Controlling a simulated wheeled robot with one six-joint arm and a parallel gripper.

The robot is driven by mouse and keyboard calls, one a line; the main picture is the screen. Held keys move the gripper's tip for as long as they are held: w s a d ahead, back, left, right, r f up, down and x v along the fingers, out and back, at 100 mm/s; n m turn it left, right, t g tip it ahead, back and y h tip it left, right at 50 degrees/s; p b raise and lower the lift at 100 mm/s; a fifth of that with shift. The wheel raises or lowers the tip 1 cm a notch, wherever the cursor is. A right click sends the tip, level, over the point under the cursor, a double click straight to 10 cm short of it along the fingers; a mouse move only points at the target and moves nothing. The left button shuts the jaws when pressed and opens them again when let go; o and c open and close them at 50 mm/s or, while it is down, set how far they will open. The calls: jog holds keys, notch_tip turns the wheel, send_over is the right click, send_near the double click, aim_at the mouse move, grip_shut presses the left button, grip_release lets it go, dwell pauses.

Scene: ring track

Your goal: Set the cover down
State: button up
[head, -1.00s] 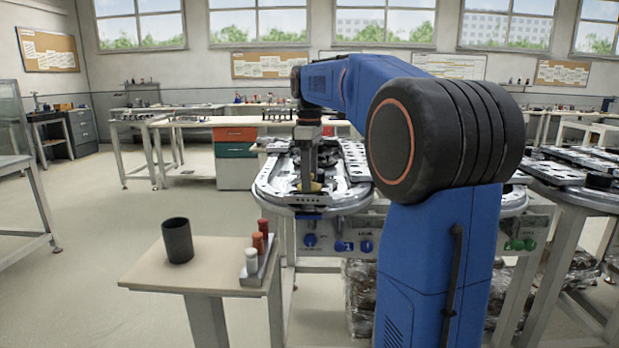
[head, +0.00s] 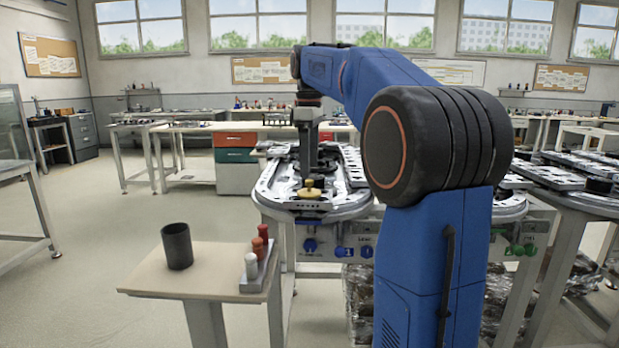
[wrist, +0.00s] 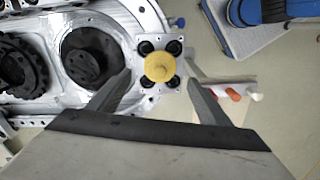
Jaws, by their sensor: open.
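The cover, a yellow brass-coloured round piece with a knob (head: 309,188), sits at the near end of the ring track (head: 345,210). In the wrist view the yellow cover (wrist: 160,67) lies in the middle of a pale plate (wrist: 148,44) with dark round fittings around it. My gripper (head: 307,172) is above the cover, apart from it. In the wrist view my gripper (wrist: 160,76) is open, with a finger on either side of the cover and clear space between.
Dark round parts (wrist: 92,57) sit on the track beside the plate. A side table (head: 205,268) at front left holds a dark cup (head: 177,246) and a small rack (head: 259,272) with red, orange and white pieces. Floor on the left is clear.

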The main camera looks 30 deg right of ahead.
aim_at(310, 180)
notch_tip(310, 180, up, 6)
jog(key=shift+f, duration=0.1)
jog(key=s+a+f+m+t, duration=0.1)
jog(key=s+a+f+m, duration=0.2)
jog(key=s+f, duration=0.7)
jog(key=s+a+f+m+t, duration=0.2)
jog(key=s+a+f+m, duration=0.1)
jog(key=s+a+f, duration=0.4)
jog(key=s+a+f+m+t, duration=0.1)
jog(key=s+a+f, duration=0.4)
jog(key=s+f, duration=0.8)
notch_tip(310, 180, down, 3)
jog(key=shift+a+f+m+t, duration=0.15)
jog(key=shift+a+m+t, duration=0.25)
jog(key=shift+m, duration=0.5)
